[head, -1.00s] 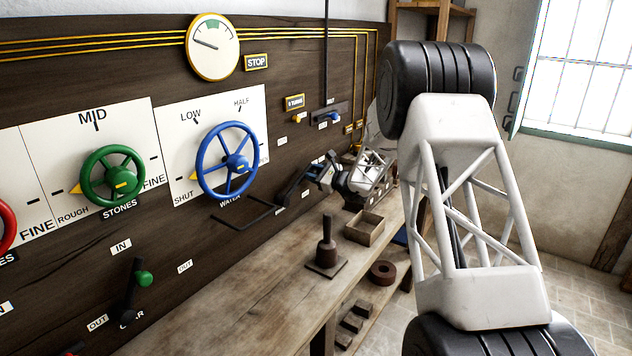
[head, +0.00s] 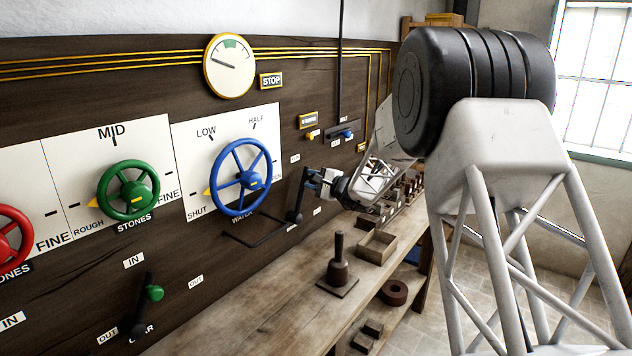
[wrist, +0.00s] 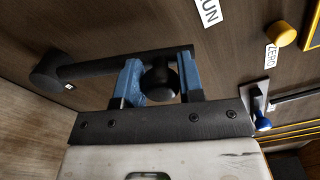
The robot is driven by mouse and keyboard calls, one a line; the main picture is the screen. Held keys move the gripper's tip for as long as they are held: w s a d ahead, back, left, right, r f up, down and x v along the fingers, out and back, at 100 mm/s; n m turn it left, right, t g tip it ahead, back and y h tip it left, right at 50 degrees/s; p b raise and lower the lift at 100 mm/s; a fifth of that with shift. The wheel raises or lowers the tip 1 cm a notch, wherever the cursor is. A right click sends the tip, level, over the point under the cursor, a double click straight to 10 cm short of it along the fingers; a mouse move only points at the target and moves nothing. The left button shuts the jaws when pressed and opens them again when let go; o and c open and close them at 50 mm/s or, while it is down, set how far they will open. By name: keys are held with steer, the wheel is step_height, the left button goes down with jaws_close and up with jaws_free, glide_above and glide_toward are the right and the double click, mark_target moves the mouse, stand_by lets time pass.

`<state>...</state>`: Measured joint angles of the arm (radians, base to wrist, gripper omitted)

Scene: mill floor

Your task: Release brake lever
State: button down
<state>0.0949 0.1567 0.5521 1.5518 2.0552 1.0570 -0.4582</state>
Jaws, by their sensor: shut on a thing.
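The brake lever (head: 299,195) is a black bar on the dark panel, to the right of the blue wheel. It stands nearly upright from its round pivot at the bottom. In the wrist view the bar (wrist: 115,66) runs from the pivot at left to a round black knob (wrist: 160,82). My gripper (wrist: 161,80) has its blue fingers on either side of this knob and is shut on it. In the head view my gripper (head: 322,181) is small and at the lever's upper end; the knob is hard to make out there.
The blue wheel (head: 240,178) is left of the lever, and a bent black rod lies below it. A small blue-tipped lever (head: 347,134) is above right. The bench (head: 255,310) below holds an open box (head: 377,247) and a dark stamp-like tool (head: 338,270). A label ending "UN" (wrist: 208,10) is near the knob.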

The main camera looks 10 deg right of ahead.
steer(key=shift+s+a, duration=0.15)
steer(key=shift+a, duration=0.05)
stand_by(0.3)
steer(key=c, duration=0.8)
jaws_free()
steer(key=shift+r, duration=0.1)
steer(key=shift+d, duration=0.1)
steer(key=shift+v, duration=3.9)
